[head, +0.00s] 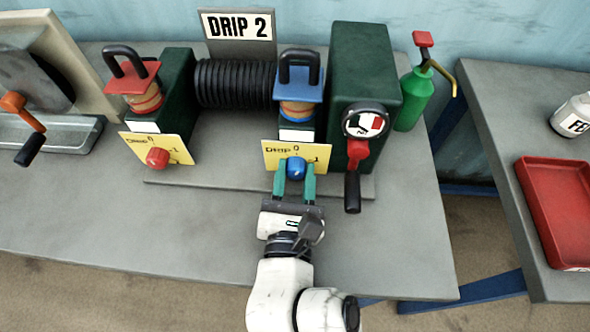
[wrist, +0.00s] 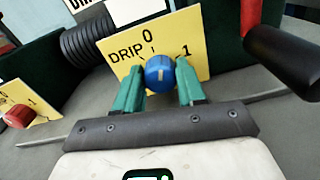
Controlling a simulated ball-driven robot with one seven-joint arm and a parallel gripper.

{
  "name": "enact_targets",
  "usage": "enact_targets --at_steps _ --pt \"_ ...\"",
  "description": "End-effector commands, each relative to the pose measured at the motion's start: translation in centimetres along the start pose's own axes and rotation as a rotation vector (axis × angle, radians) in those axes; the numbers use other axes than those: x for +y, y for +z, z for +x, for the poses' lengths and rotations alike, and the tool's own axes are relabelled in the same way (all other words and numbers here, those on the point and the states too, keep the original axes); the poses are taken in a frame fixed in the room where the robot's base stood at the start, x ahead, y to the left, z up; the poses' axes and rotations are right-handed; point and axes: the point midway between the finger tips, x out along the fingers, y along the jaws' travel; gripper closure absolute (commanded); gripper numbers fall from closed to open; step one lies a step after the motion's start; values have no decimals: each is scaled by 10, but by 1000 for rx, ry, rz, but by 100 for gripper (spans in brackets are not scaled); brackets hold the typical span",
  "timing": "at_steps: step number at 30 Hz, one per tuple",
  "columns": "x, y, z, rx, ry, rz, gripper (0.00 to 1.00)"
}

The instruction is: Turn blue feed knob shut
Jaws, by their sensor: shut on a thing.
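The blue feed knob (head: 296,168) sits on a yellow plate (head: 270,152) marked DRIP, 0 and 1, below the blue-topped oiler (head: 300,95). In the wrist view the blue knob (wrist: 160,74) shows a pale mark on its face, and the plate (wrist: 196,35) stands behind it. My gripper (head: 295,178) has its green fingers on either side of the knob and is shut on it. The fingers also flank the knob in the wrist view (wrist: 158,84). The pale mark points roughly up and down in that picture; its exact setting against 0 and 1 is hard to tell.
A red knob (head: 157,158) on a similar yellow plate is to the left, below a red-topped oiler (head: 133,80). A red lever with a black handle (head: 352,190) hangs close right of my gripper. A green oil can (head: 414,98) stands behind. The bench front is clear.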

Motion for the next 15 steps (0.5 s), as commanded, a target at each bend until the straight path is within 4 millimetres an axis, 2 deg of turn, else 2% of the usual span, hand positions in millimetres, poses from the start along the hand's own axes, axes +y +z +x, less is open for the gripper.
enact_targets --at_steps 2,15 --pt "2 7 0 5 1 -52 91" --pt "2 3 0 3 1 -336 91"
